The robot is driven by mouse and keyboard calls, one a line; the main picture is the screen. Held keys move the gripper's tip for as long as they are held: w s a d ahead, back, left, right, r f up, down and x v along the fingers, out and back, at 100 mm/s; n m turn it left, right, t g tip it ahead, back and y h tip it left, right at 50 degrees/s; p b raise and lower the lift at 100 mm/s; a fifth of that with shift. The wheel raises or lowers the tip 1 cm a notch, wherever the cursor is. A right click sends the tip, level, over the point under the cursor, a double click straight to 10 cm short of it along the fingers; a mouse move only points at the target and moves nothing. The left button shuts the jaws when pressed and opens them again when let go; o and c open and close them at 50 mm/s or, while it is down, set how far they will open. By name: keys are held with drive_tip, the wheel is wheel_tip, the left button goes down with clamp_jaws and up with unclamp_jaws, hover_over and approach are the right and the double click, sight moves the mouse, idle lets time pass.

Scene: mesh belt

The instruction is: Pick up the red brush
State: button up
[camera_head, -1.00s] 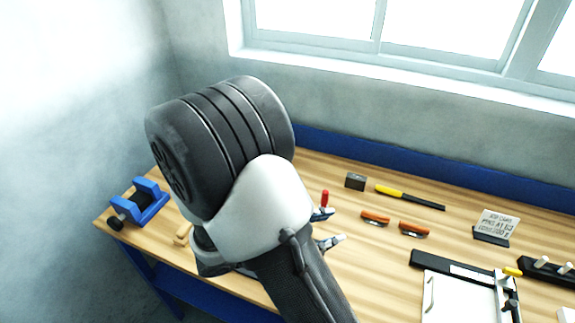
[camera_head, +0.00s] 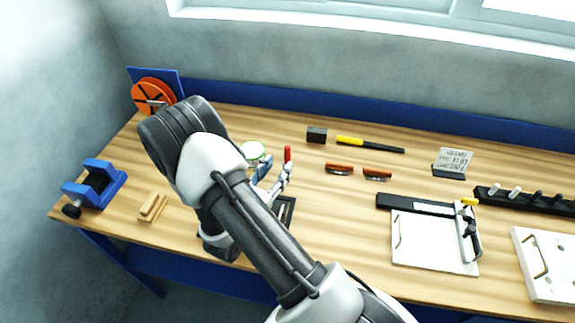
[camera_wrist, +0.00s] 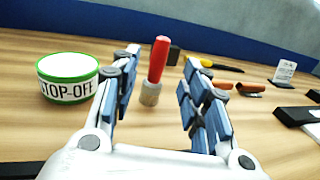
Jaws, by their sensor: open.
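The red brush (camera_wrist: 158,62) stands upright on the workbench in the wrist view, with a red handle on top and a pale, light-brown lower end. It lies between the fingers in the picture, beyond the fingertips, and nothing touches it. In the head view the brush (camera_head: 288,154) shows as a small red handle just past my gripper. My gripper (camera_wrist: 156,85) is open and empty, its two blue-padded fingers apart, low over the bench. In the head view my gripper (camera_head: 273,178) is partly hidden behind my arm.
A green-rimmed "STOP-OFF" tub (camera_wrist: 68,78) stands left of the gripper. Behind the brush are a dark block (camera_head: 317,135) and a yellow-handled tool (camera_head: 368,144). Two orange-brown handled tools (camera_head: 340,169) lie to its right. A blue clamp-like fixture (camera_head: 95,184) stands far left.

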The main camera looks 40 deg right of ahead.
sight(286, 156)
drive_tip(key=b+x, duration=0.1)
drive_tip(key=x, duration=0.7)
drive_tip(key=shift+b, duration=0.35)
drive_tip(key=shift+a, duration=0.1)
clamp_jaws()
